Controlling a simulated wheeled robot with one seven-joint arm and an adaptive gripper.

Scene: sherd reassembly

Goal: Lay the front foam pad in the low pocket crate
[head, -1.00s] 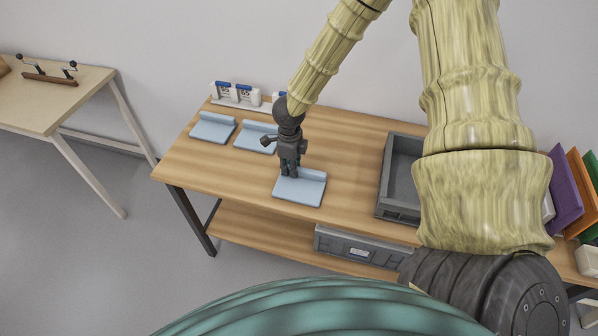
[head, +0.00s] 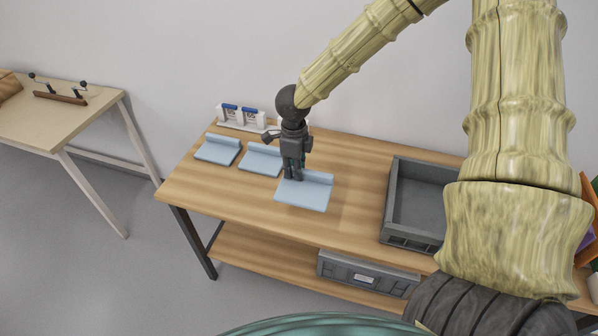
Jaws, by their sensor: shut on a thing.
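The front foam pad (head: 306,194) is a light-blue slab with a raised ridge along its back, at the middle of the wooden table. My gripper (head: 293,177) is shut on its ridge from above. The pad looks a little raised off the tabletop; the exact gap is hard to tell. A grey open crate (head: 389,205) with a low front section stands on the table to the right. Its right side is hidden behind my arm. A second grey crate (head: 366,278) with a pale label sits on the lower shelf, its inside mostly hidden under the tabletop.
Two more light-blue pads, a left one (head: 217,152) and a middle one (head: 261,160), lie behind and left of my gripper. A white stand with blue-topped cards (head: 240,116) is at the back. Bare tabletop (head: 352,195) separates pad and crate.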

